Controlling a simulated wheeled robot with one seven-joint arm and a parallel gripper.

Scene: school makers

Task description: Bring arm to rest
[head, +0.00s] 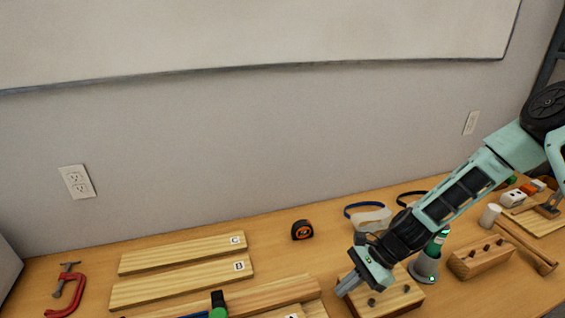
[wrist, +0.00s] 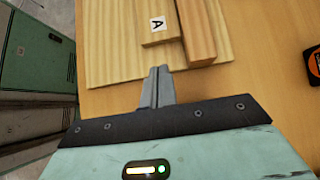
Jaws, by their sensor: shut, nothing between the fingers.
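My gripper (head: 350,286) is shut and empty in the head view, at the end of my pale green arm that reaches in from the right. It is over the wooden table, in front of a wooden block with dark pegs (head: 396,300). In the wrist view the fingers of my gripper (wrist: 157,88) are together, just short of a wooden board marked A (wrist: 160,37). I cannot tell how high above the table the fingertips are.
Boards marked C (head: 180,254) and B (head: 180,283) lie left of my gripper. A red clamp (head: 66,292), a tape measure (head: 302,230), safety goggles (head: 370,218), a pegged block (head: 483,257) and a mallet (head: 525,245) lie around. A whiteboard (head: 250,35) hangs on the wall behind.

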